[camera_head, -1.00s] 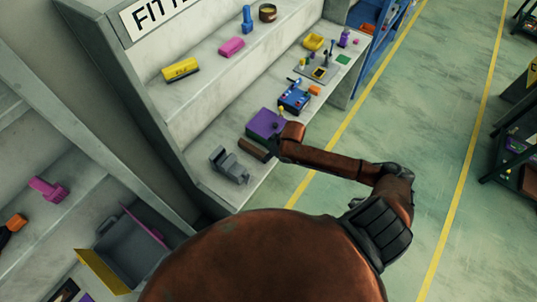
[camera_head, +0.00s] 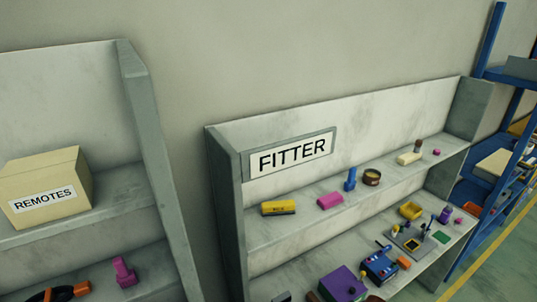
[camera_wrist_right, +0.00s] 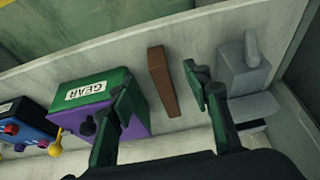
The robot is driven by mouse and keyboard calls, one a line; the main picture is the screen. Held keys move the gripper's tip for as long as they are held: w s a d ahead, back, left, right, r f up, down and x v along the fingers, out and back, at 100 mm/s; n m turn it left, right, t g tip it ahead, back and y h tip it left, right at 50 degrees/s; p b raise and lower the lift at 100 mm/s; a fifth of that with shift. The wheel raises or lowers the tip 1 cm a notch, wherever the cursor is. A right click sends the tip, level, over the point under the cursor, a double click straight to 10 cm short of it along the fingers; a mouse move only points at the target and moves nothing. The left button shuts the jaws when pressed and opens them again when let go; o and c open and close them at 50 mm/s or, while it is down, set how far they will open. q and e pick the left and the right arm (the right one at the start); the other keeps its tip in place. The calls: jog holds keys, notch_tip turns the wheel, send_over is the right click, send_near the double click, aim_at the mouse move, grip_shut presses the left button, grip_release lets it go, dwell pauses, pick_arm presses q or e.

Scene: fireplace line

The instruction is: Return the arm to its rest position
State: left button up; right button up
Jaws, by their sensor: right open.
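My right gripper (camera_wrist_right: 158,82) shows in the right wrist view, with its two dark green fingers spread apart and nothing held between them. Behind the gap between the fingers, a brown block (camera_wrist_right: 160,80) lies on the grey shelf. A purple and green box labelled GEAR (camera_wrist_right: 92,97) is left of the block, partly covered by the left finger. A grey vise-like tool (camera_wrist_right: 243,70) is on the right, beyond the right finger. My left gripper is in neither view.
In the head view, the FITTER shelf (camera_head: 226,190) holds the purple box (camera_head: 342,284), a blue device (camera_head: 379,265), a yellow block (camera_head: 278,208) and other small items. A REMOTES box (camera_head: 48,188) sits on the left shelf. Green floor is clear at right.

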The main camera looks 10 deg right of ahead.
jog(key=s+a+f, duration=0.1)
jog(key=s+a, duration=0.4)
jog(key=s, duration=0.5)
jog(key=s+d+r+m+h, duration=0.15)
jog(key=s+d, duration=0.25)
jog(key=s, duration=0.4)
jog(key=s+d+m+h, duration=0.1)
jog(key=s+d+m, duration=0.25)
jog(key=s, duration=0.35)
notch_tip(320, 180, down, 33)
jog(key=s+a+n+g+b, duration=0.1)
jog(key=g+b, duration=0.1)
jog(key=b, duration=0.2)
jog(key=s+f+g+b, duration=0.1)
jog(key=s+f+b, duration=0.2)
jog(key=s+f, duration=1.6)
notch_tip(320, 180, down, 3)
jog(key=shift+s+a+r+n, duration=0.15)
jog(key=shift+s+a+n, duration=0.1)
jog(key=shift+s+n, duration=0.15)
jog(key=shift+y, duration=0.25)
